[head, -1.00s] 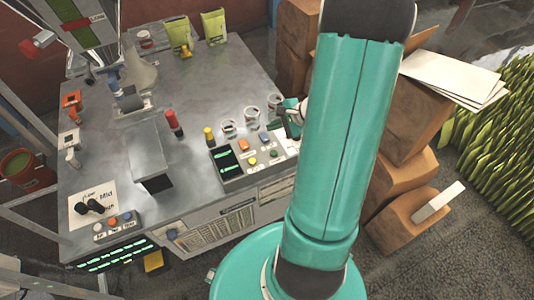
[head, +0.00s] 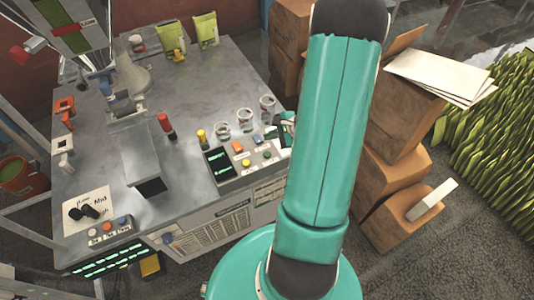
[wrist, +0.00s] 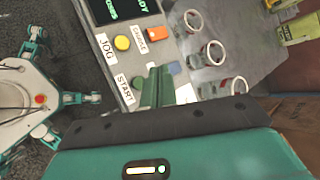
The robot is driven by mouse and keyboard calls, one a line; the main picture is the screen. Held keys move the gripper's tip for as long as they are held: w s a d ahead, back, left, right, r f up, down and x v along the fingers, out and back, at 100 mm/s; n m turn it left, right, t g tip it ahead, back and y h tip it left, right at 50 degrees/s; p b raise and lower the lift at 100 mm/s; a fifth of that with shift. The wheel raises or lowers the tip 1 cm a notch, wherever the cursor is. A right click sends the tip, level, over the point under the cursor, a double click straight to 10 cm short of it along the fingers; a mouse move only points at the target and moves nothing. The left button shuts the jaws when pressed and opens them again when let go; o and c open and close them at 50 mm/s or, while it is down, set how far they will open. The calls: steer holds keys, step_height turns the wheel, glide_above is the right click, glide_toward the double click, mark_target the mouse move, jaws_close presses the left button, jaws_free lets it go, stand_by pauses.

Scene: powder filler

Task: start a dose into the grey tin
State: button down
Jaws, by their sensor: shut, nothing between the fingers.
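The control panel (head: 231,172) is at the front right of the bench, with a lit display (head: 218,163). It has an orange button (head: 238,146), a yellow button (head: 246,165), a blue button (head: 257,139) and a green button (head: 267,154). In the wrist view the yellow button (wrist: 122,43) is by a JOG label, and a START label (wrist: 124,89) is beside my gripper (wrist: 155,88). My gripper is shut and empty over the panel, hiding the button by START. Contact cannot be told. Three small round containers (head: 245,120) stand behind the panel; I cannot tell which is the grey tin.
A filler machine with a funnel (head: 135,75) stands at the back left. A red-topped bottle (head: 166,124) and a yellow-capped bottle (head: 202,138) stand left of the containers. A second button box (head: 108,231) is at the front left. Cardboard boxes (head: 395,125) stand right of the bench.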

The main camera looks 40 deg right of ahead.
mark_target(270, 155)
steer(key=shift+f, duration=3.45)
steer(key=shift+f, duration=0.4)
steer(key=shift+f, duration=0.4)
steer(key=shift+r, duration=0.85)
steer(key=shift+r, duration=2.5)
